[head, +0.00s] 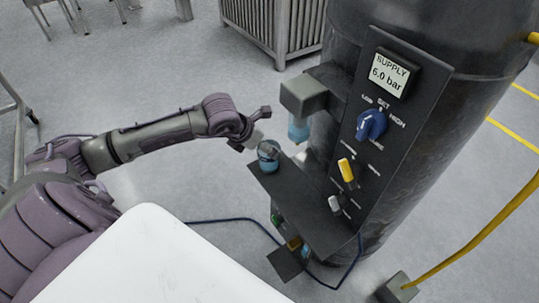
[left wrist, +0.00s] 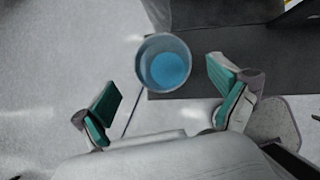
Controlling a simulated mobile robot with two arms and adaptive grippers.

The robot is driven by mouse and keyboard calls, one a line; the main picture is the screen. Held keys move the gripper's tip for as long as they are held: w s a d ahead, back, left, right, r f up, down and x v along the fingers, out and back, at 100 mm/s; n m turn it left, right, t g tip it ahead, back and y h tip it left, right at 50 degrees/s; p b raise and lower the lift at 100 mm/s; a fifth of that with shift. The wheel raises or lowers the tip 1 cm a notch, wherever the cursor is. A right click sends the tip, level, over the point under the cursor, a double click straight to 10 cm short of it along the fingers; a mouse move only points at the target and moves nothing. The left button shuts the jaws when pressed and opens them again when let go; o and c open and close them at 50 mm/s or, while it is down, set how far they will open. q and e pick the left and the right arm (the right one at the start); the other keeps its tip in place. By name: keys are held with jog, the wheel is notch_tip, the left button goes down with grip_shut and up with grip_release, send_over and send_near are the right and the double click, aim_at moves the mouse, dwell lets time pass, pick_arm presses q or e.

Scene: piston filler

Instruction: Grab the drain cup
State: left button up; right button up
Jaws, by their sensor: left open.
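The drain cup (head: 268,158) is a small clear cup with blue liquid, standing at the far-left corner of a dark shelf (head: 310,215). In the left wrist view the cup (left wrist: 165,62) shows from above, just beyond and between my fingertips. My left gripper (head: 257,131) is open and empty, with its fingers spread either side of the line to the cup; no contact shows. In the left wrist view its green-padded fingers (left wrist: 166,95) are wide apart. My right gripper is not in view.
A grey block with a blue bowl (head: 298,131) hangs close behind the cup. A dark panel with a gauge (head: 388,73), blue knob (head: 371,124) and yellow lever (head: 346,170) stands to the right on a black tank (head: 445,130). Floor left of the shelf is open.

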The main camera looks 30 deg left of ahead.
pick_arm(q)
jog(key=shift+w+d+f, duration=0.1)
jog(key=shift+w+f, duration=0.3)
jog(key=shift+f, duration=0.05)
jog(key=shift+w+f, duration=0.15)
jog(key=shift+f, duration=0.1)
jog(key=p+x, duration=0.1)
jog(key=x, duration=0.1)
jog(key=shift+w+d+f+p, duration=0.1)
jog(key=shift+d+f+p, duration=0.15)
jog(key=shift+f+p, duration=0.1)
jog(key=shift+x, duration=1.05)
jog(key=shift+w+f, duration=0.1)
jog(key=shift+f, duration=0.05)
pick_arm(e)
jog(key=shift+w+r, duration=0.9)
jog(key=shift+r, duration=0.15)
pick_arm(q)
jog(key=c, duration=1.3)
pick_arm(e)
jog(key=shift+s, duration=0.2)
